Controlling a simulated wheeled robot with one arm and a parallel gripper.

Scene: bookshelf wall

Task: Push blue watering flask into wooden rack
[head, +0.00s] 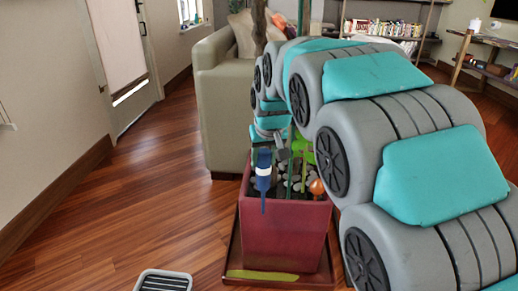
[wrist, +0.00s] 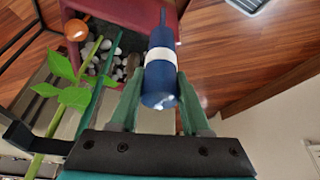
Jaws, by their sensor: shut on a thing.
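The blue flask (head: 263,171) has a pale band and a thin spout that points down in the head view. It is at the near left rim of a red planter, and I cannot tell whether its spout touches the soil or rim. In the wrist view the flask (wrist: 160,82) stands between the two green fingers of my gripper (wrist: 156,94), which is shut on it. In the head view my gripper (head: 282,150) is partly hidden behind the flask and stems. No rack is clearly identifiable; wooden shelving (head: 462,55) stands at the back right.
The red planter (head: 283,240) holds grey stones, green stems and an orange ball-like thing (head: 316,188). It stands on a red saucer (head: 236,262). A grey slatted tray (head: 163,281) lies front left. A sofa (head: 222,110) is behind. Wooden floor on the left is clear.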

